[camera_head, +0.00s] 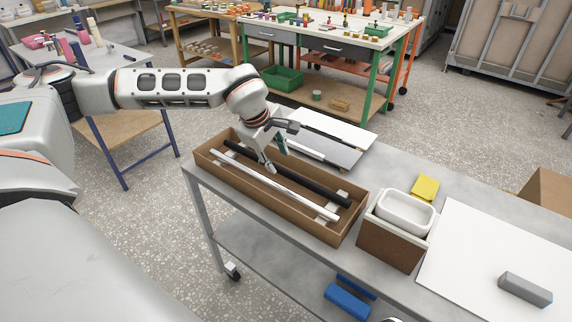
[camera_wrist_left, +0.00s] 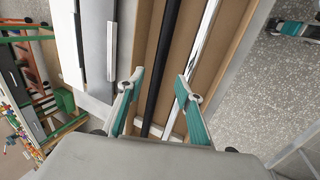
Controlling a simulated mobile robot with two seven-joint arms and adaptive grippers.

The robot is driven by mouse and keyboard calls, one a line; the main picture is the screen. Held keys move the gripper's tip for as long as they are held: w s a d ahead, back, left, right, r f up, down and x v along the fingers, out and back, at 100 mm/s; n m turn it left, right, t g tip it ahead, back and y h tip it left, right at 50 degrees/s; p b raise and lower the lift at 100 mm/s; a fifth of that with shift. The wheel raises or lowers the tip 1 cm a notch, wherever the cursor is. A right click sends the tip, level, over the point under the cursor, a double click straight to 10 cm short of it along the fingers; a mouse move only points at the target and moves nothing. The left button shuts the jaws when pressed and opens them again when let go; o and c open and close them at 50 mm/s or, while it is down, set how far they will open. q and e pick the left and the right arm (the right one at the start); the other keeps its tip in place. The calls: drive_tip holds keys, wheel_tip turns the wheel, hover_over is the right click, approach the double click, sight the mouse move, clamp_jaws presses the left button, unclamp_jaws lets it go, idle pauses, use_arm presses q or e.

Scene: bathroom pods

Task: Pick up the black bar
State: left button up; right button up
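The black bar (camera_head: 313,186) lies lengthwise in an open brown cardboard box (camera_head: 352,223) on the grey table, with a white bar (camera_head: 285,190) beside it. My left gripper (camera_head: 276,160) is over the box, near the middle of the bars, and hides a little of the black bar. In the left wrist view, my left gripper (camera_wrist_left: 158,80) is open with teal pads. There the black bar (camera_wrist_left: 161,55) runs through the gap between the fingers, and the white bar (camera_wrist_left: 199,50) runs by the right finger. I see no grip on either bar. My right gripper is out of view.
Flat white and grey panels (camera_head: 335,150) lie behind the box. A brown bin with a white tub (camera_head: 405,212), a yellow block (camera_head: 425,188) and a white board (camera_head: 500,255) with a grey block (camera_head: 525,290) are to the right.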

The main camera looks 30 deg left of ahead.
sight(283, 170)
use_arm(q)
drive_tip(key=shift+f, duration=0.75)
drive_tip(key=x, duration=0.4)
drive_tip(key=shift+w+f+p, duration=0.15)
drive_tip(key=shift+w+p, duration=0.25)
drive_tip(key=shift+w+f, duration=0.15)
drive_tip(key=shift+f, duration=0.25)
clamp_jaws()
drive_tip(key=shift+r, duration=0.1)
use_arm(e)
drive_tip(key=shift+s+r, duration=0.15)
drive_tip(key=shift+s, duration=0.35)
